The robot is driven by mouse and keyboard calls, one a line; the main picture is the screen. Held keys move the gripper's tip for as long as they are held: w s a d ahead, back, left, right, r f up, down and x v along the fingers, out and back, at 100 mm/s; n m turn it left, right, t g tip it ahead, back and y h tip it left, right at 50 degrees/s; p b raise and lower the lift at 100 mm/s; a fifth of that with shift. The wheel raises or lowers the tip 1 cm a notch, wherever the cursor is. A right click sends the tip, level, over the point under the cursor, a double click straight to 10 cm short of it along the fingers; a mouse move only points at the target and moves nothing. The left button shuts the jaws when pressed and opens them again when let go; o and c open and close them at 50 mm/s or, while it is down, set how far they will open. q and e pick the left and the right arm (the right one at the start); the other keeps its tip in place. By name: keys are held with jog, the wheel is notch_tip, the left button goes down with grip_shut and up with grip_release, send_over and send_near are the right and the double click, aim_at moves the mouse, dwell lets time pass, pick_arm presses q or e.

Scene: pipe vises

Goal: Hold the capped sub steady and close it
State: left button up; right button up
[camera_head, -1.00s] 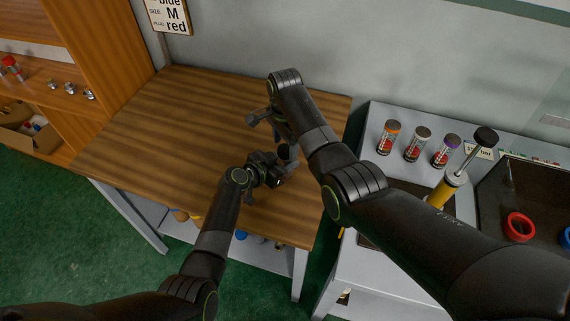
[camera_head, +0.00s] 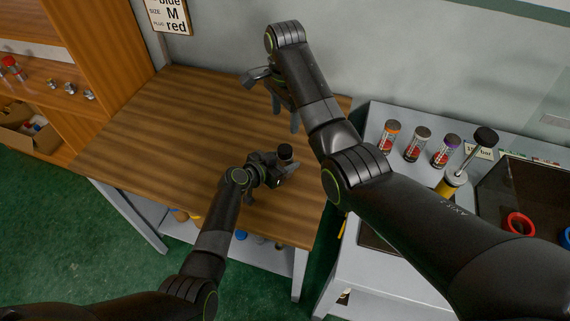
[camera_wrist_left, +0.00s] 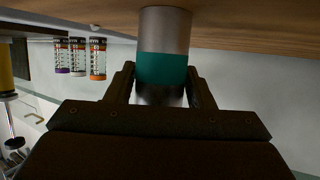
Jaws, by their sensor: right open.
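The sub is a metallic cylinder with a teal band and a dark end in the left wrist view (camera_wrist_left: 164,65). In the head view its dark round top (camera_head: 285,152) shows above my left gripper (camera_head: 284,170). The left gripper's fingers lie on both sides of the sub and are shut on it, over the table. The sub looks upright; its lower end is hidden in the head view. My right gripper (camera_head: 276,98) is open and empty, above and behind the sub, apart from it.
The wooden table (camera_head: 160,130) is largely clear. To the right, a grey bench holds several capped tubes (camera_head: 417,144), a yellow pump-like tool (camera_head: 452,183) and a dark tray with a red ring (camera_head: 520,222). A wooden shelf (camera_head: 60,90) stands left.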

pick_arm(q)
jog(key=o, duration=0.4)
jog(key=shift+v, duration=0.8)
jog(key=b+v, duration=0.2)
jog(key=v, duration=1.3)
jog(key=shift+s+a+r, duration=0.1)
jog(key=shift+s+a, duration=0.15)
jog(key=shift+s, duration=0.1)
